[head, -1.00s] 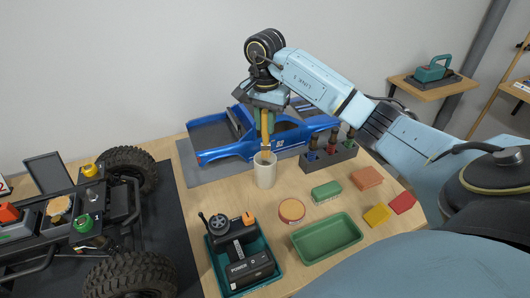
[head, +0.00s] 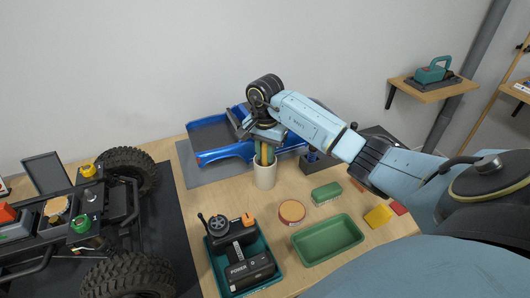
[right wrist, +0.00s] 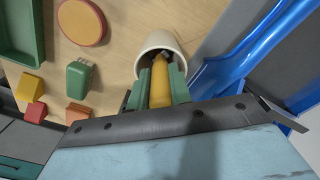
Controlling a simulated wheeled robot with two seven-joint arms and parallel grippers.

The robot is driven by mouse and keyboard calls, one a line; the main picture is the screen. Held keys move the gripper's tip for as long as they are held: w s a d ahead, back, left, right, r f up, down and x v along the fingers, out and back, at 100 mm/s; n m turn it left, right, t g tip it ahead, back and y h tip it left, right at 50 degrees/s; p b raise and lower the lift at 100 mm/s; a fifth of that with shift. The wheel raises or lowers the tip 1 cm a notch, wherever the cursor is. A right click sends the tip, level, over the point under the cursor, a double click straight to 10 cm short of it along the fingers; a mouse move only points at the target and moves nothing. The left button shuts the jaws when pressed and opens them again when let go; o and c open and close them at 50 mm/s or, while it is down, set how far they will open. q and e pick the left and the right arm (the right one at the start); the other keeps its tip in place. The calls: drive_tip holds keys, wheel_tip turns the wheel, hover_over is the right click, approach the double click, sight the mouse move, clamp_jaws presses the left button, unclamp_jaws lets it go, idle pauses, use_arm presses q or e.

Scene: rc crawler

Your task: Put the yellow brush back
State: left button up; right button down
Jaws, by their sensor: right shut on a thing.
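The yellow brush (right wrist: 160,82) is held upright between the green fingers of my right gripper (head: 265,155). The cream cup (head: 265,179) stands on the table in front of the blue truck body. The brush's lower end is inside the mouth of the cup, which also shows in the right wrist view (right wrist: 146,53). The fingertips are at the cup's rim; I cannot tell whether they touch it. The brush's top is hidden by the gripper. My left gripper is not in view.
The blue truck body (head: 222,154) lies close behind the cup. A tool holder (head: 316,162) is partly behind my right arm. A round tin (head: 291,211), green block (head: 326,193), green tray (head: 327,240) and remote controller (head: 238,252) are in front. The crawler chassis (head: 90,220) is at left.

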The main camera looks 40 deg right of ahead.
drive_tip(key=c, duration=1.6)
unclamp_jaws()
drive_tip(key=shift+f, duration=0.1)
drive_tip(key=shift+o, duration=0.2)
wheel_tip(320, 180, up, 12)
drive_tip(key=shift+r+p, duration=0.15)
drive_tip(key=shift+p, duration=0.4)
